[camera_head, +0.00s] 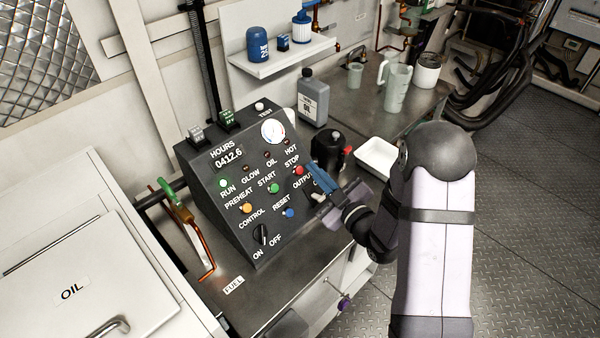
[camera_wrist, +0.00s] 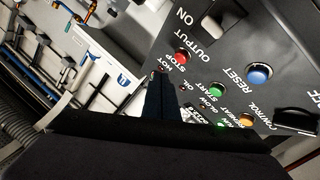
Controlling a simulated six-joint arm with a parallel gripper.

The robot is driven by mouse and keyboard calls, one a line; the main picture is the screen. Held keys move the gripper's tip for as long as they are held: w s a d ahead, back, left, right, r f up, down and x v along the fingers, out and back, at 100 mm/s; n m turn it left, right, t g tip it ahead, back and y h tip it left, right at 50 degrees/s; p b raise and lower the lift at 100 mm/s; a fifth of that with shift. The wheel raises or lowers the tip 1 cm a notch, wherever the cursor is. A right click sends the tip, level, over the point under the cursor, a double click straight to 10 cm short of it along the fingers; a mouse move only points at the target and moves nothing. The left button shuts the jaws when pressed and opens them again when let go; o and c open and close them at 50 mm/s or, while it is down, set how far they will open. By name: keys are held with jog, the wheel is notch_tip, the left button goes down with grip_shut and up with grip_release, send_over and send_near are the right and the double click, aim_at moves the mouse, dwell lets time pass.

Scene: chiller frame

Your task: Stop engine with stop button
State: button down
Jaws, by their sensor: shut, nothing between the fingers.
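The red STOP button (camera_head: 299,170) is on the sloped face of the dark control box (camera_head: 215,190), below the STOP label. It also shows in the wrist view (camera_wrist: 182,56), upper middle of the picture. My gripper (camera_head: 314,166) is shut and empty, its bluish fingers just right of the STOP button in the head view. In the wrist view the dark fingertips (camera_wrist: 161,76) lie left of and below the red button, with a gap in the picture. I cannot tell their distance from the panel. Part of the OUTPUT label is hidden behind my gripper.
The green START button (camera_head: 273,188), yellow PREHEAT button (camera_head: 247,208), blue RESET button (camera_head: 289,212) and black ON/OFF knob (camera_head: 261,234) share the panel. The RUN lamp (camera_head: 223,184) glows green. A black container (camera_head: 326,146) and white tray (camera_head: 377,158) stand behind my gripper.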

jog(key=shift+w+a+f+b, duration=0.7)
jog(key=shift+f+b, duration=0.15)
jog(key=shift+f, duration=0.1)
jog(key=shift+w+a+f+b, duration=0.45)
jog(key=shift+f+b, duration=0.2)
jog(key=shift+b, duration=0.3)
dwell(2.4)
jog(key=shift+s+r, duration=0.1)
jog(key=shift+s+d+r+p, duration=0.4)
jog(key=shift+d+r, duration=0.05)
jog(key=shift+r, duration=0.1)
dwell(0.6)
jog(key=shift+s+d+r+p, duration=0.4)
jog(key=shift+d+r+p, duration=0.1)
jog(key=shift+r, duration=0.25)
jog(key=shift+s+d+r+p, duration=0.6)
jog(key=shift+s+d+r, duration=0.2)
jog(key=shift+r, duration=0.2)
